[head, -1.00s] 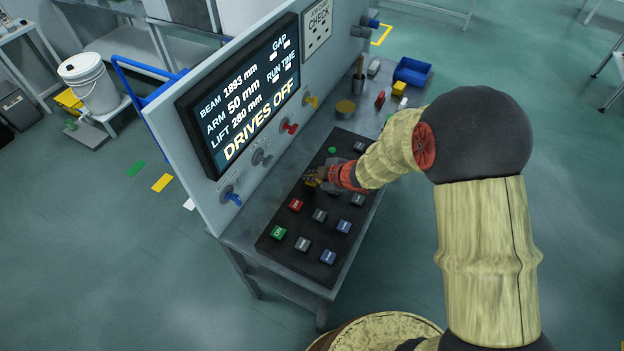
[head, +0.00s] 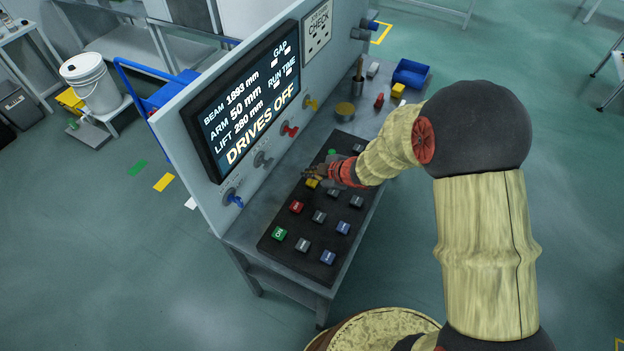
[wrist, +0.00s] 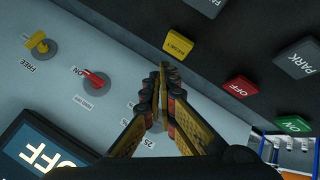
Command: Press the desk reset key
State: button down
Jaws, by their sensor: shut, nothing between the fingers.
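The reset key is a yellow square key (head: 312,183) on the dark key panel of the desk. It also shows in the wrist view (wrist: 178,43), with lettering on its top. My gripper (head: 308,172) is shut and empty, just beside the yellow key on its far side in the head view. In the wrist view the closed fingertips (wrist: 163,70) appear just below the yellow key, with a small gap in the picture. Their height above the panel is hard to tell. The screen (head: 245,98) reads DRIVES OFF.
Red (head: 296,207), green (head: 279,233), grey and blue keys share the dark panel (head: 290,250). The upright board beside it carries a red switch (head: 289,129) and a yellow one (head: 310,103). A brass-coloured round tin (head: 345,110) and a blue bin (head: 411,73) stand farther back.

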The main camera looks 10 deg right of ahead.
aim_at(311, 183)
jog(key=shift+r+p, duration=1.6)
jog(key=shift+r, duration=0.4)
jog(key=shift+f, duration=0.1)
